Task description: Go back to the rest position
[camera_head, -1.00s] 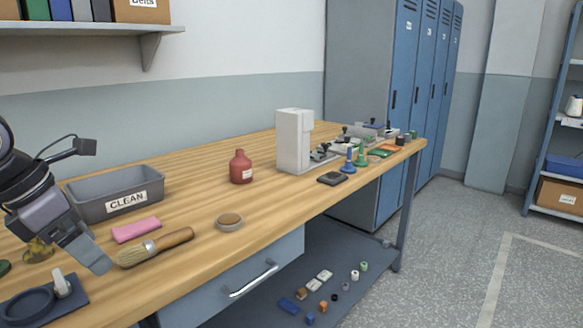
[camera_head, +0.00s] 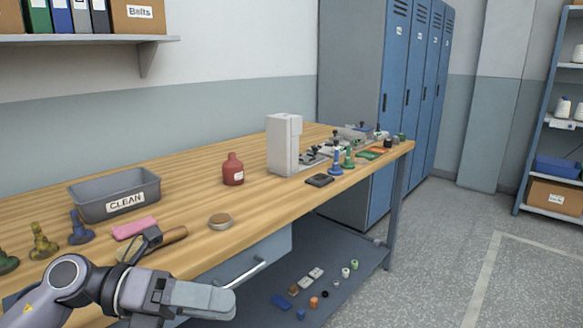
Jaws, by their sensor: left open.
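My left gripper (camera_head: 222,299) shows at the bottom of the head view, at the front of the bench and in front of the drawer. It points right, looks empty and is apart from the things on the bench; I see it from the side, so the gap between its fingers is hidden. My left arm comes in from the lower left and covers part of the brush (camera_head: 172,236) and the front left of the bench. My right gripper is out of view.
The wooden bench (camera_head: 262,203) holds a grey CLEAN bin (camera_head: 88,192), a pink block (camera_head: 133,229), a round tin (camera_head: 221,222), a red bottle (camera_head: 233,171) and a grey machine (camera_head: 281,146). Small parts lie on the lower shelf (camera_head: 345,288).

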